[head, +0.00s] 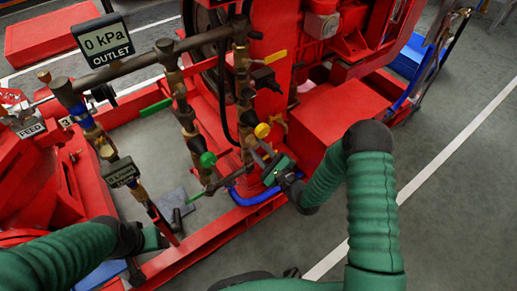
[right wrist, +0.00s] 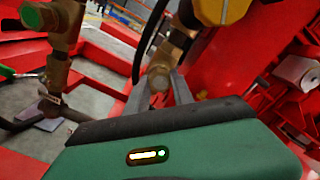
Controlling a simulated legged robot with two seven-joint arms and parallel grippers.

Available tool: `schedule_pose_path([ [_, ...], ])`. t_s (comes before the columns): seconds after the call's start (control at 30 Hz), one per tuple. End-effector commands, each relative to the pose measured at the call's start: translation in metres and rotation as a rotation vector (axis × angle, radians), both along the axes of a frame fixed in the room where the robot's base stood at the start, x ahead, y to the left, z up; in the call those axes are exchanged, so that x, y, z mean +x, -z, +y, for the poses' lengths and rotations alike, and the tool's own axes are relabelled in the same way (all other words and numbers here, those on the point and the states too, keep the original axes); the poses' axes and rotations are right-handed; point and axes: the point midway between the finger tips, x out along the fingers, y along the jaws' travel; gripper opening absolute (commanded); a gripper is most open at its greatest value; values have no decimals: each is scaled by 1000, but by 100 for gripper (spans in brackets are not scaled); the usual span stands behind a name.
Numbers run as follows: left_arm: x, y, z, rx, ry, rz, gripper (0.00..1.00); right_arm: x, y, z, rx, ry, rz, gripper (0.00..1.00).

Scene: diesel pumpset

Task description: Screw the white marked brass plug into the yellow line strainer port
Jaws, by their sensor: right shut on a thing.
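My right gripper (head: 264,158) reaches up and left from the right arm to the brass pipework. In the right wrist view its two grey fingers (right wrist: 158,92) are shut on a brass plug (right wrist: 158,78), seen nearly end-on. A brass branch (right wrist: 176,46) slants down to the plug from beside a yellow part (right wrist: 222,8), probably the strainer's; the same yellow part shows in the head view (head: 262,130). I cannot tell whether plug and port touch or are threaded. No white mark is clear. My left gripper (head: 153,238) is at lower left, its fingers unclear.
Brass pipes with a green knob (head: 208,159) and a green lever (head: 156,107) stand left of the right gripper. An outlet display (head: 104,40) reads 0 kPa. A red frame rail (head: 205,238) runs below, beside a blue hose (head: 255,197). Grey floor at right is clear.

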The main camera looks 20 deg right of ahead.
Motion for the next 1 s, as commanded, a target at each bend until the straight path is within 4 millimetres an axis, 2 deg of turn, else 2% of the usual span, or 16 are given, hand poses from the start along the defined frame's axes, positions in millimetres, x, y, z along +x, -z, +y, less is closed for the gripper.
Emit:
schedule_pose_path([
  [0.1, 0, 0, 0, 0, 0, 0, 57, 3, -3, -5, 281, 9, 94, 0],
  [0.17, 0, 0, 0, 0, 0, 0, 57, 3, -3, -5, 397, 8, 137, 0],
  [0.27, 0, -3, 0, 0, 0, 0, 57, 3, -4, -5, 403, 9, 141, 0],
  [0.6, 0, -20, 0, 0, 0, 0, 57, 3, -2, -6, 656, 10, 234, 0],
  [0.8, 0, -19, 0, 0, 0, 0, 57, 3, -1, -5, 666, 9, 237, 0],
  [0.83, 0, -19, 0, 0, 0, 0, 57, 3, -1, -5, 666, 9, 237, 30],
  [1.0, 0, -19, 0, 0, 0, 0, 57, 2, -1, -4, 665, 5, 239, 52],
])
